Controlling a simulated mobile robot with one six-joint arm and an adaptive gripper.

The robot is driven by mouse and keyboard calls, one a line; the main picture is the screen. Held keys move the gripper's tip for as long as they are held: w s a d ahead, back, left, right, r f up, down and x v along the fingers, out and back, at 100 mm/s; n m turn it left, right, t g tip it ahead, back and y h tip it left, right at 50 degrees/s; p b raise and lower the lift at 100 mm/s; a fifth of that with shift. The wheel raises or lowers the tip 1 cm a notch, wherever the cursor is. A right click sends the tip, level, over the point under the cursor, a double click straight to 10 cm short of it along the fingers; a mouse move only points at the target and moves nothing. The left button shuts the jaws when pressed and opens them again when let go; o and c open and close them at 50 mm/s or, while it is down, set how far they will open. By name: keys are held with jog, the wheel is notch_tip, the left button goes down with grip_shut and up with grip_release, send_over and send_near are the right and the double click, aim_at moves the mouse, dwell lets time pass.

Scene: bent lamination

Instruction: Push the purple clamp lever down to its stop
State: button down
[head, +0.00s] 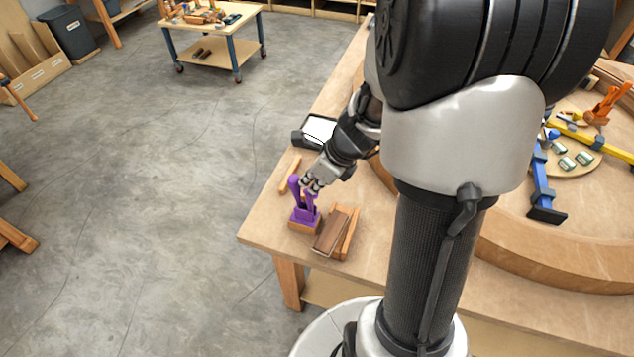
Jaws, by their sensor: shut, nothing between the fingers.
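The purple clamp (304,216) stands on a small wooden block near the left corner of the workbench. Its purple lever (294,186) points up, roughly upright. My gripper (309,190) is shut and empty, right at the upper part of the clamp, just to the right of the lever's top. I cannot tell whether its fingertips touch the lever. The fingers hide part of the clamp's upper right side.
A wooden piece with a dark strip (332,232) lies just right of the clamp. A wood stick (289,174) and a black-framed tablet (318,129) lie behind it. The workbench (262,222) ends close to the clamp's left. A large curved wooden form (560,262) fills the right.

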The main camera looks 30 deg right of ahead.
aim_at(296, 181)
jog(key=shift+a+r, duration=0.1)
jog(key=shift+w+a+r+g+p, duration=0.1)
jog(key=shift+w+a+g+p, duration=0.15)
jog(key=shift+p, duration=0.85)
jog(key=shift+w+a+r+g+h+p, duration=0.1)
jog(key=shift+w+a+g+h+p, duration=0.25)
jog(key=shift+p, duration=0.55)
jog(key=p, duration=0.1)
jog(key=w+p, duration=0.1)
jog(key=p, duration=0.1)
jog(key=shift+w+a+r, duration=0.15)
jog(key=shift+w+a, duration=0.05)
jog(key=shift+a, duration=0.2)
jog(key=w+a+f+p, duration=0.4)
jog(key=w+a, duration=0.3)
jog(key=w, duration=0.2)
jog(key=shift+x, duration=0.85)
jog(key=shift+f, duration=0.1)
